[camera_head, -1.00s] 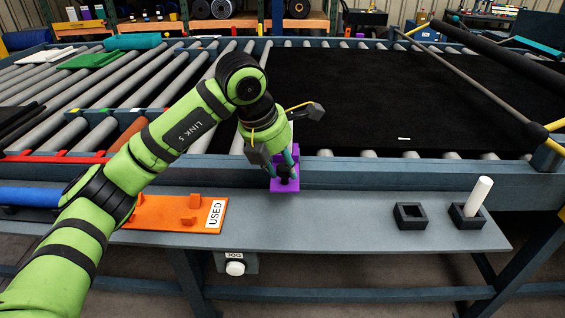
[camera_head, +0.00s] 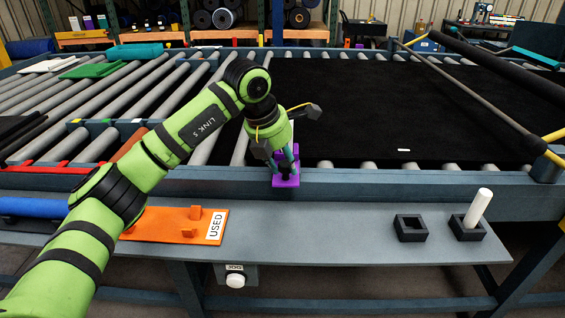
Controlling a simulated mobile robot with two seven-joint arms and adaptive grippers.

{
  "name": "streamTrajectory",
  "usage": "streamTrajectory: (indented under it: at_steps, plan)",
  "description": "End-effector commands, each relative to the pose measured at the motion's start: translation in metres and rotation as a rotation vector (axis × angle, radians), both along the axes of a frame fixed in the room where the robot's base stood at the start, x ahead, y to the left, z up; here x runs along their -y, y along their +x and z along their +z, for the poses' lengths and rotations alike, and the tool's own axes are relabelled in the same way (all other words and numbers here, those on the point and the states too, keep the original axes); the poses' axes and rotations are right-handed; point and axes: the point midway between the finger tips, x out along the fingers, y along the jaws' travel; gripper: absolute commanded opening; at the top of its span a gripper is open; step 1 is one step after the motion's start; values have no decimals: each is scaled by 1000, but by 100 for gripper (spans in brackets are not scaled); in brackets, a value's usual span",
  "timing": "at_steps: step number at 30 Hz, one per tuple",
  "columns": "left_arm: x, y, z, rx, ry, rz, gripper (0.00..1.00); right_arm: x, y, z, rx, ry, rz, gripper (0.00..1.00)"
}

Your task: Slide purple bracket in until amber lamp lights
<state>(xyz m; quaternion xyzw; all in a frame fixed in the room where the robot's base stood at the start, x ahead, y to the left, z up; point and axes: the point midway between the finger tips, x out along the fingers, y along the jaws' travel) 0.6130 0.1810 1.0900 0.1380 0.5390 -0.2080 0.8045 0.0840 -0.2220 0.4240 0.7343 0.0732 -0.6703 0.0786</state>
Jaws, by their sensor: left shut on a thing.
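The purple bracket (camera_head: 286,181) is at the front rail (camera_head: 370,188) of the belt bed, above the grey shelf. My left gripper (camera_head: 285,163) reaches in from the left and is shut on the bracket from above. The gripper hides part of the bracket. I cannot tell whether the bracket touches the rail. I cannot make out a lit amber lamp. My right gripper is not in view.
An orange plate (camera_head: 165,222) marked USED lies on the grey shelf (camera_head: 320,228) at the left. Two black square holders (camera_head: 411,228) are at the right; one has a white rod (camera_head: 478,207) leaning in it. A JOG button (camera_head: 236,280) hangs below. The middle of the shelf is clear.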

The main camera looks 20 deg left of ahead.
Motion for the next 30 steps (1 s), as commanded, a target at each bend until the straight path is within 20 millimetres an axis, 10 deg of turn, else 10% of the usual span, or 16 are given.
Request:
streamTrajectory:
  at_steps: [5, 6, 8, 20, 30]
  plan:
    - [3, 1, 4, 12, -5, -5, 0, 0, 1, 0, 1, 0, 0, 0]
    - [3, 1, 4, 12, -5, -5, 43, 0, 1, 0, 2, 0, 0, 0]
    - [3, 1, 4, 12, -5, -5, 58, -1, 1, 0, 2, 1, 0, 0]
    - [0, -1, 6, 6, -2, -2, 58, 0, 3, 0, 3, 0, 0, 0]
    - [-11, -22, 66, 11, -1, -3, 58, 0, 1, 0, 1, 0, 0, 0]
